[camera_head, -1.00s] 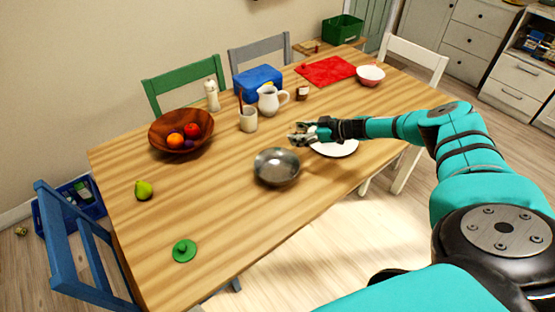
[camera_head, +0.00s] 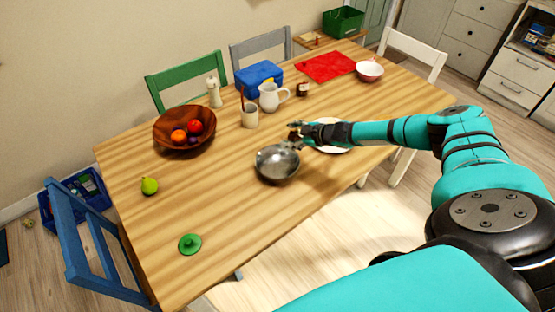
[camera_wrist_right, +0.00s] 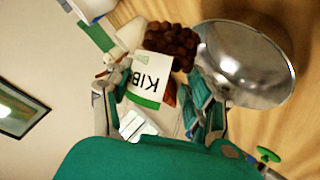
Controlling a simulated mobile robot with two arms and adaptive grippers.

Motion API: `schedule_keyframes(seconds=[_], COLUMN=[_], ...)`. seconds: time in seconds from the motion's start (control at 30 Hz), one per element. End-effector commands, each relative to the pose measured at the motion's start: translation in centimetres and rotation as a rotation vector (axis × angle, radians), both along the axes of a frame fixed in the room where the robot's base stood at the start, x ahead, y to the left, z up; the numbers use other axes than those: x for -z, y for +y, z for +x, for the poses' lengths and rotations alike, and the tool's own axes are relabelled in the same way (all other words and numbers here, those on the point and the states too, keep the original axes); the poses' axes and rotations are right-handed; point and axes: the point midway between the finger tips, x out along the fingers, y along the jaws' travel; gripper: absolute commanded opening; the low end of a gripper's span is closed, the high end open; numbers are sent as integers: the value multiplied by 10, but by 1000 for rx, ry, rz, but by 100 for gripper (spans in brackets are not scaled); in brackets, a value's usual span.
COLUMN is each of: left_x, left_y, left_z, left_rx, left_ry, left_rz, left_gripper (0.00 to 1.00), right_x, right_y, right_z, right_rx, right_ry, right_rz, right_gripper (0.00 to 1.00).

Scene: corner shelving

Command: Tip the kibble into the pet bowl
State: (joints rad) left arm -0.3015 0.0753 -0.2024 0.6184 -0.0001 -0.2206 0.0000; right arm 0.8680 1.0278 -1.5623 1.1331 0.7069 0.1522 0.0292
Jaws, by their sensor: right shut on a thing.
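The steel pet bowl (camera_head: 277,162) stands on the table, and its inside also shows at the upper right of the wrist view (camera_wrist_right: 245,62). My right gripper (camera_head: 297,135) is at the bowl's far right rim. In the wrist view its fingers (camera_wrist_right: 160,98) are shut on a container with a white label reading "KIB" (camera_wrist_right: 150,80). Brown kibble (camera_wrist_right: 172,46) shows at the container's open end, beside the bowl's rim. No kibble can be made out in the bowl. My left gripper is not in view.
A white plate (camera_head: 332,149) lies partly behind my right arm. A cup (camera_head: 250,117), white jug (camera_head: 270,98) and wooden fruit bowl (camera_head: 160,143) stand behind and left. A green lid (camera_head: 190,244) and green pear (camera_head: 149,186) lie on the otherwise clear left part of the table.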

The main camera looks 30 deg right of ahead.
Motion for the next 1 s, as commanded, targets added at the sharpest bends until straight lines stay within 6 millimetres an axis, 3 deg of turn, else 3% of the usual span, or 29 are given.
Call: schedule_keyframes(seconds=[0.47, 0.77, 0.9, 1.0], left_x=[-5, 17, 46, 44], left_y=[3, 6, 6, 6], left_z=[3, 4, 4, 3], left_rx=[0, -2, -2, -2], left_ry=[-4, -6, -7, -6], left_rz=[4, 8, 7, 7], left_gripper=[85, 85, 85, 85], right_x=[2, 17, 27, 15], right_y=[4, 1, 2, 1], right_z=[-2, -1, -1, 0], right_rx=[0, 0, -2, 0], right_ry=[-23, -46, -67, -76], right_rz=[-173, -331, -463, -524], right_gripper=[9, 9, 9, 9])
